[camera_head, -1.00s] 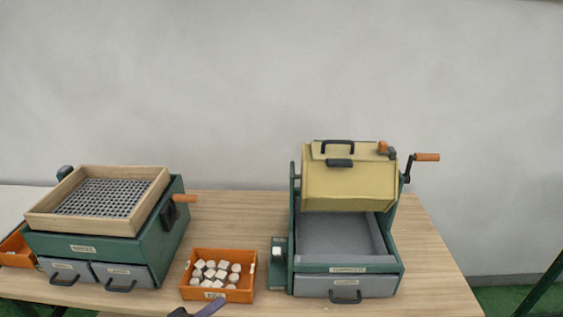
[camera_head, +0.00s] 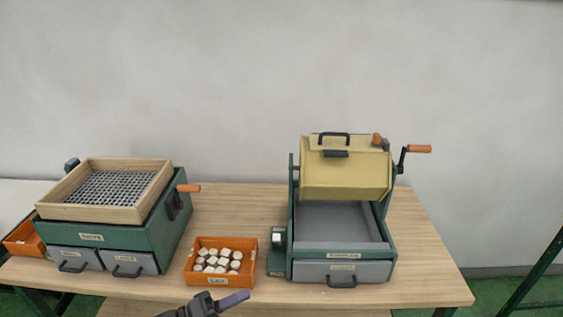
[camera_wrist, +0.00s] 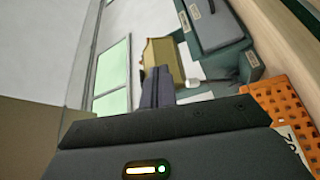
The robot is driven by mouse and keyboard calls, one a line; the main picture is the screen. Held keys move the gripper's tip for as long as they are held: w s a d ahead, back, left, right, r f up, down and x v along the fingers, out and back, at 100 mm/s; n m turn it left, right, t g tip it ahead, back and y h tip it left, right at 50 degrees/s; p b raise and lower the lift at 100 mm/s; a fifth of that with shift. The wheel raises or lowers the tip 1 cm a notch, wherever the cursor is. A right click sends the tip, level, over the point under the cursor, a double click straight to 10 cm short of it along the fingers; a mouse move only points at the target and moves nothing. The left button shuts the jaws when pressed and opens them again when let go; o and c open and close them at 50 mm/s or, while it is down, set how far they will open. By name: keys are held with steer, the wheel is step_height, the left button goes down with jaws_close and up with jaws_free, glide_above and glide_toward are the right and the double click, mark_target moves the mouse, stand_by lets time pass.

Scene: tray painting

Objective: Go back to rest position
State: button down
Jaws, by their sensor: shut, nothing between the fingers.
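My gripper (camera_head: 233,300) shows at the bottom edge of the head view, its fingers together and pointing right, with nothing seen between them. It is in front of the table's front edge, just below the orange crate (camera_head: 188,268) of white pieces. In the wrist view my gripper's fingers (camera_wrist: 158,88) are also together and empty. The wrist view is tilted on its side and shows the orange crate (camera_wrist: 285,100) at the right and the yellow drum (camera_wrist: 160,50) beyond the fingers.
The green machine with the yellow drum (camera_head: 345,175) and crank stands at the right of the wooden table (camera_head: 430,260). The green sieve box with a wooden-framed tray (camera_head: 155,205) stands at the left. Another orange bin (camera_head: 28,240) is at the far left.

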steer(key=d+g+y+p, duration=0.3)
steer(key=d+g+y, duration=0.6)
steer(key=d, duration=0.8)
steer(key=s+d+r+m+t+y+p, duration=0.1)
steer(key=s+d+r+y, duration=0.5)
steer(key=r, duration=0.6)
steer(key=d+t+y+p, duration=0.1)
steer(key=d+t+y, duration=0.1)
steer(key=shift+d+m+y+p, duration=0.25)
steer(key=shift+m+y+p, duration=0.05)
steer(key=shift+m+p, duration=0.1)
